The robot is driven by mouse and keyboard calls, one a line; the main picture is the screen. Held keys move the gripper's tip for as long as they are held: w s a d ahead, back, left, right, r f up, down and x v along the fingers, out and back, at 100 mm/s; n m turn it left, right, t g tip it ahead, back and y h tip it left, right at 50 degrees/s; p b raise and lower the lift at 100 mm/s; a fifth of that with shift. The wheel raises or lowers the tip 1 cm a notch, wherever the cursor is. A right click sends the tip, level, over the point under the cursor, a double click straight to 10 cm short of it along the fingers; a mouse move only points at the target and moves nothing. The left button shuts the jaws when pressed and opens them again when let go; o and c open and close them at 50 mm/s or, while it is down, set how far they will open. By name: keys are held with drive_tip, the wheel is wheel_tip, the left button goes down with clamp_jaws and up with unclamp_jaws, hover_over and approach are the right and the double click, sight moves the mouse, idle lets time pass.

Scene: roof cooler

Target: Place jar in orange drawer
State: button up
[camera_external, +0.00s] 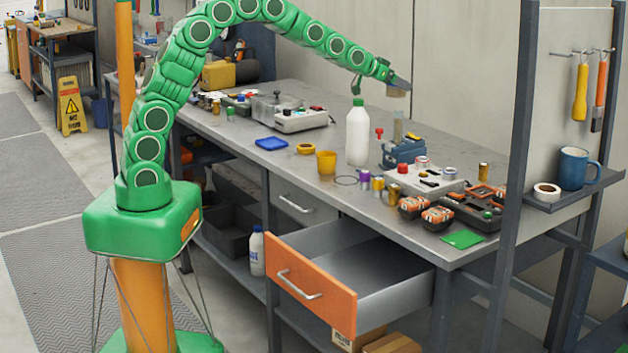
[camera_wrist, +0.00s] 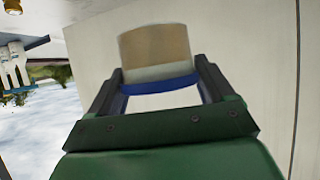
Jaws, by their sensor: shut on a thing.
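My gripper (camera_external: 398,84) is up in the air over the back of the workbench. It is shut on a small tan jar (camera_external: 396,92), held well above the bench top. In the wrist view the jar (camera_wrist: 155,46) sits between the two dark fingers of my gripper (camera_wrist: 161,88); it is tan with a pale lower part and a blue band. The orange drawer (camera_external: 309,282) is pulled out at the front of the bench, below and nearer than my gripper. Its grey inside looks empty where it shows; the part behind the orange front is hidden.
A tall white bottle (camera_external: 357,136) stands below my gripper, left of a blue vise (camera_external: 402,153). A yellow cup (camera_external: 326,163), small parts and a grey box (camera_external: 432,178) crowd the bench. A grey upright post (camera_external: 508,150) rises right of the drawer. Air above the drawer is clear.

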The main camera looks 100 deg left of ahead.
drive_tip(key=shift+m+t+h, duration=0.3)
drive_tip(key=shift+m+t, duration=0.1)
drive_tip(key=d+r, duration=0.1)
drive_tip(key=w+d+r, duration=0.1)
drive_tip(key=r, duration=0.1)
drive_tip(key=w+r, duration=0.1)
drive_tip(key=shift+w+d+r, duration=0.15)
drive_tip(key=shift+d+r, duration=0.1)
drive_tip(key=shift+d, duration=0.15)
drive_tip(key=w+d+f+m+t+h, duration=0.1)
drive_tip(key=w+d+f, duration=0.2)
drive_tip(key=d, duration=0.9)
drive_tip(key=w+d+f+m+h, duration=0.2)
drive_tip(key=w+d, duration=0.2)
drive_tip(key=d, duration=0.7)
drive_tip(key=s+d+f+m+h, duration=0.1)
drive_tip(key=s+d+f, duration=0.25)
drive_tip(key=d, duration=0.75)
drive_tip(key=s+d+f+m+h, duration=0.15)
drive_tip(key=d+f, duration=0.25)
drive_tip(key=d, duration=0.8)
drive_tip(key=s+d+f+m+h, duration=0.1)
drive_tip(key=s+d+f, duration=0.25)
drive_tip(key=d, duration=0.75)
drive_tip(key=a, duration=0.6)
drive_tip(key=shift+w+a+t, duration=0.2)
drive_tip(key=shift+a+t, duration=0.1)
drive_tip(key=shift+a, duration=0.05)
